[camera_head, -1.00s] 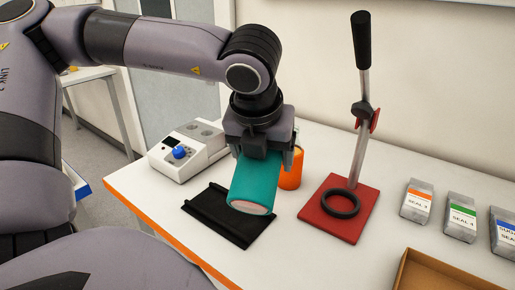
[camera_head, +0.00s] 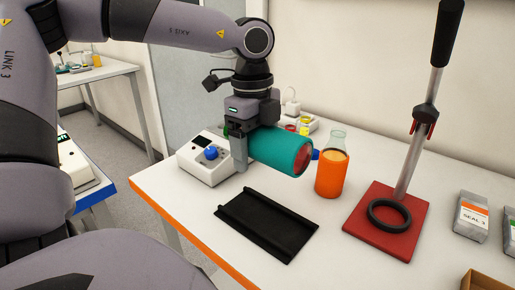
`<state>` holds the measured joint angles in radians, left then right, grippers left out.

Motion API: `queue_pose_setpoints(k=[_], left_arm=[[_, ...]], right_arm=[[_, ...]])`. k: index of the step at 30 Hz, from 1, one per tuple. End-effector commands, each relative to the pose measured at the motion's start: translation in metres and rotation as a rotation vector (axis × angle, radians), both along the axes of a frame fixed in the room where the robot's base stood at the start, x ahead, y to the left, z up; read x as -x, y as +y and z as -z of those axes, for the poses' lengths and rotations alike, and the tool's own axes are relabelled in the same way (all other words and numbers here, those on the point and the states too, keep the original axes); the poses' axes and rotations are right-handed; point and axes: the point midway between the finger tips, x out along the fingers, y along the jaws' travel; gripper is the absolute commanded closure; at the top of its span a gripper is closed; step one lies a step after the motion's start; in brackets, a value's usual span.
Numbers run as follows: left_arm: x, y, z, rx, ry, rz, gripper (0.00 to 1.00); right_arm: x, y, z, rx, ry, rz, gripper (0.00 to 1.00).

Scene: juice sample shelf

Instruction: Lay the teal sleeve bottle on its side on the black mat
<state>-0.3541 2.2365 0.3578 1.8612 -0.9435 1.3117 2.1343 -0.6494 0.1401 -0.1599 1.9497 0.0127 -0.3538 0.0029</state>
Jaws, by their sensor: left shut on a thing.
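The teal sleeve bottle (camera_head: 278,151) is held in the air, lying nearly level with its reddish end facing right. My left gripper (camera_head: 240,150) is shut on its left end. The black mat (camera_head: 266,223) lies on the white table below and in front of the bottle. It has raised long edges and is empty. The bottle is apart from the mat, above and behind it in the picture. My right gripper is not in view.
A bottle of orange juice (camera_head: 332,175) stands right of the teal bottle, close to its end. A white device with a blue knob (camera_head: 210,155) stands behind the mat at left. A red press base (camera_head: 388,222) with a tall lever stands at right.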

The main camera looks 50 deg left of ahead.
Motion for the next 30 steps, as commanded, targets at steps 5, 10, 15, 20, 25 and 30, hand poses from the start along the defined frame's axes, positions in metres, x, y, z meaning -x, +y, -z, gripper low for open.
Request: queue_pose_setpoints(k=[5, 10, 15, 20, 25, 30], left_arm=[[0.0, -0.001, 0.019, 0.002, -0.001, 0.002, 0.8], [0.0, -0.001, 0.035, 0.002, -0.001, 0.004, 0.8], [0.0, -0.001, 0.052, 0.002, -0.002, 0.003, 0.8], [0.0, 0.0, 0.067, 0.001, -0.002, 0.003, 0.8], [0.0, -0.001, 0.083, 0.001, -0.002, 0.004, 0.8], [0.0, -0.001, 0.103, 0.001, -0.003, 0.003, 0.8]], right_arm=[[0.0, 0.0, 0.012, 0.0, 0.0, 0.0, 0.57], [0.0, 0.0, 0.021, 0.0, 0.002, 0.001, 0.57], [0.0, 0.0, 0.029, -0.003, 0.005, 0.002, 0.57], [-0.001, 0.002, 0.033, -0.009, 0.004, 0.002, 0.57], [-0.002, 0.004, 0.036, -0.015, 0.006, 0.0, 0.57], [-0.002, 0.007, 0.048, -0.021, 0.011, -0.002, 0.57]])
